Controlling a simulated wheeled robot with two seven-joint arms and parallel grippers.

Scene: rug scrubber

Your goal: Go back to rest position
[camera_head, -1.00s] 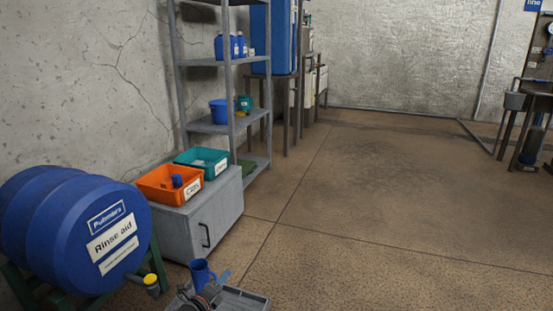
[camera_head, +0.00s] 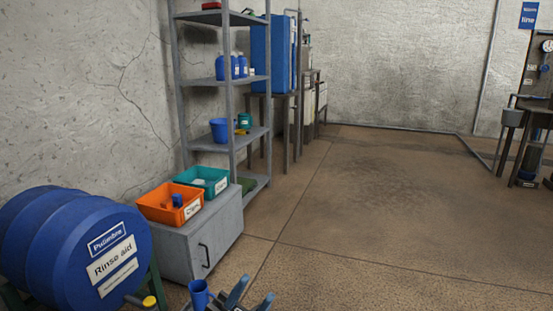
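My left gripper (camera_head: 250,297) shows at the bottom edge, with two blue-grey fingers spread apart and nothing seen between them. A blue mug (camera_head: 199,295) stands just left of it, upright and apart from the fingers; its lower part is cut off by the frame. My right gripper is not in view.
A blue rinse aid barrel (camera_head: 75,245) with a yellow-capped tap (camera_head: 149,301) is at the lower left. A grey cabinet (camera_head: 205,245) carries an orange bin (camera_head: 165,203) and a teal bin (camera_head: 203,180). Grey shelving (camera_head: 232,110) stands behind. The floor (camera_head: 380,220) to the right is clear.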

